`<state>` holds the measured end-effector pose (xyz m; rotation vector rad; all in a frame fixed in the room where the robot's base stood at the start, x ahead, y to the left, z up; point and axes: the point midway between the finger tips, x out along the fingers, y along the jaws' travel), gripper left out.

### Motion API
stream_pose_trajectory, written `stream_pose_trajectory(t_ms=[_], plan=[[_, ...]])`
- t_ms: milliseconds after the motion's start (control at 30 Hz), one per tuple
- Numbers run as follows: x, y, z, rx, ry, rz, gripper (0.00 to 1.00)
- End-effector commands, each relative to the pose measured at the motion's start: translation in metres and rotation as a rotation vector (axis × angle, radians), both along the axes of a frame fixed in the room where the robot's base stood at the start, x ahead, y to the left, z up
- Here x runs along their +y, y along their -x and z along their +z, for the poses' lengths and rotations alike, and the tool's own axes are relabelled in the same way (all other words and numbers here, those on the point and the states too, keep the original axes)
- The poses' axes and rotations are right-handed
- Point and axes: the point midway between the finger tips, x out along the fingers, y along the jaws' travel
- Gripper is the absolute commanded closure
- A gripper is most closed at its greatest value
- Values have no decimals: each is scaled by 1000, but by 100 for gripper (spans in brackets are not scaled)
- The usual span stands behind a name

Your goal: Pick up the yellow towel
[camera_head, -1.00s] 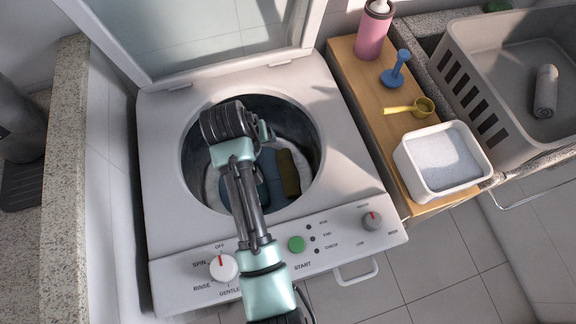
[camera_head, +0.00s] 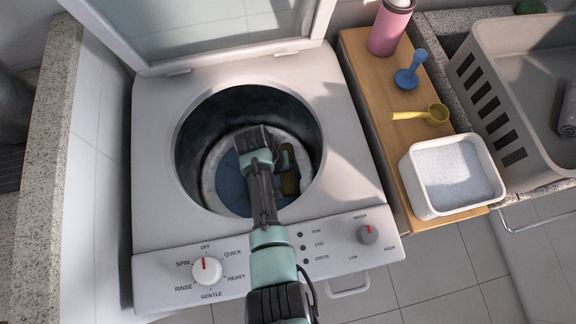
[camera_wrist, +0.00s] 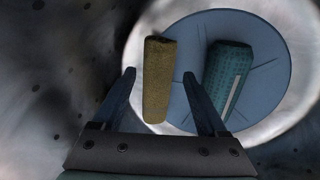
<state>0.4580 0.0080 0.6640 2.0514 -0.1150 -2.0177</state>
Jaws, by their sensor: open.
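The yellow towel (camera_wrist: 159,80), a rolled olive-yellow bundle, lies in the washer drum. In the wrist view it stands lengthwise between my gripper's two fingers (camera_wrist: 158,88), which are apart and do not appear to touch it. In the head view part of the towel (camera_head: 290,180) shows just right of my gripper, and my arm hides the rest. My gripper reaches down inside the drum, open and empty.
A teal rolled towel (camera_wrist: 228,82) lies right of the yellow one on the blue drum bottom (camera_wrist: 270,50). The drum opening's rim (camera_head: 183,150) surrounds my arm. The lid (camera_head: 200,32) stands open behind. A powder box (camera_head: 430,203) stands on the wooden shelf at right.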

Motion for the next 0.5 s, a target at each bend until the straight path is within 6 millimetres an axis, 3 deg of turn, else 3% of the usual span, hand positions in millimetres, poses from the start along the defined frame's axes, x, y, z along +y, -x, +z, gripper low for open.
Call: stream_pose_trajectory(t_ms=[300,500], plan=[[-10,-5,-41,1,0,-1,24],[-12,-5,-47,-1,0,-1,24]])
